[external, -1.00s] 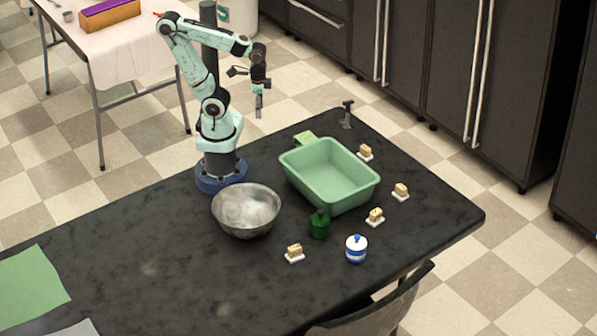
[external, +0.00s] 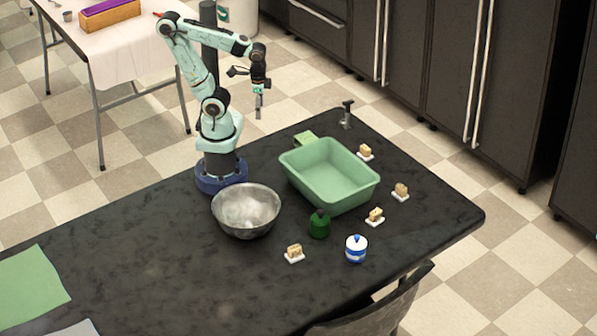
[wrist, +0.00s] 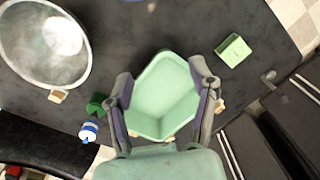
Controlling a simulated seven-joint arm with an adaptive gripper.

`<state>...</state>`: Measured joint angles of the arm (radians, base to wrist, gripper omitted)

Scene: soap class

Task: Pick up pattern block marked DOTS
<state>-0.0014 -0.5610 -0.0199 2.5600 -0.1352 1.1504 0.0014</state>
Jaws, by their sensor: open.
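Several small tan blocks on white bases sit on the dark table: one right of the basin (external: 365,152), one farther right (external: 400,191), one near its front corner (external: 375,216) and one in front of the bowl (external: 294,252). Their markings are too small to read, so I cannot tell which is DOTS. One block (wrist: 58,96) shows below the bowl there.
A green basin (external: 354,197) stands mid-table, with a metal bowl (external: 246,224) to its left. A dark green bottle (external: 319,225) and a blue-and-white jar (external: 356,250) stand in front. The table's left middle is clear.

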